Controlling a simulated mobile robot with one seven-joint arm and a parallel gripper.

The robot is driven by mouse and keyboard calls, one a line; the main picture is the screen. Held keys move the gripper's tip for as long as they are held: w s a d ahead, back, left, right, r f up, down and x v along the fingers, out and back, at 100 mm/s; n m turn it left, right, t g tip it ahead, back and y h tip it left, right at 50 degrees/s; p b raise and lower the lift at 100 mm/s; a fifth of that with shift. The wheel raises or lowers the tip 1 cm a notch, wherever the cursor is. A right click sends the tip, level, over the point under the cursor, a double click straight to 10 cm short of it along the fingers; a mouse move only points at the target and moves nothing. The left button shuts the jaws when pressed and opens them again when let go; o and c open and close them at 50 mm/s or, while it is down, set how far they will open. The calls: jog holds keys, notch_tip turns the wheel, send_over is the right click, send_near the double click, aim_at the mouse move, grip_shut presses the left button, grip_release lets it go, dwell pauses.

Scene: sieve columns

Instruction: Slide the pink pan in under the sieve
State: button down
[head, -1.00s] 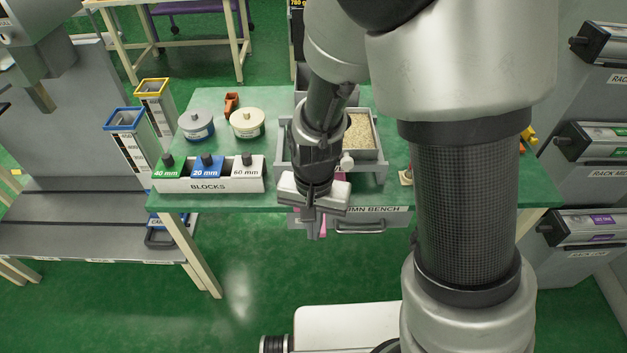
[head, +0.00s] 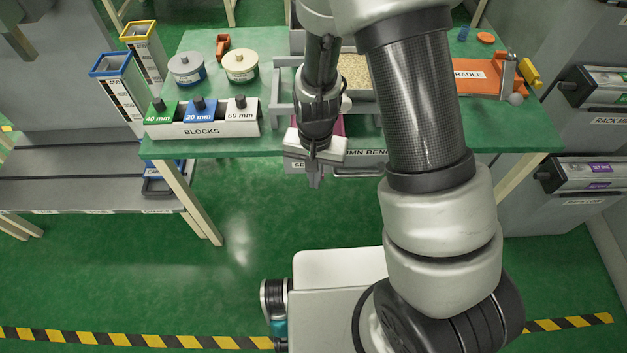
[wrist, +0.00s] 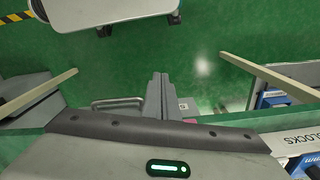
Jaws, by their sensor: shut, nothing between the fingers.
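The pink pan (head: 338,125) shows only as a small magenta patch behind and right of my gripper, at the bench's front edge; the rest is hidden by my wrist. A grey frame (head: 283,115), perhaps the sieve stand, is beside it, largely behind my arm. I cannot tell whether the pan is under the sieve. My gripper (head: 316,178) is shut and empty, pointing down in front of the bench edge. In the wrist view, its closed fingers (wrist: 160,90) show over the green floor, with a tiny pink sliver by their base.
The block rack (head: 205,130) stands left on the green bench, with two round lidded weights (head: 240,66) behind. A tray of pale grain (head: 355,72) and an orange cradle (head: 475,77) lie to the right. A drawer handle (head: 358,172) juts out below.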

jog(key=shift+w, duration=0.1)
jog(key=w+d, duration=0.1)
jog(key=w, duration=0.2)
jog(key=w+d+b, duration=0.1)
jog(key=w, duration=0.3)
jog(key=w+d, duration=0.1)
jog(key=w, duration=0.3)
jog(key=shift+w+d, duration=0.25)
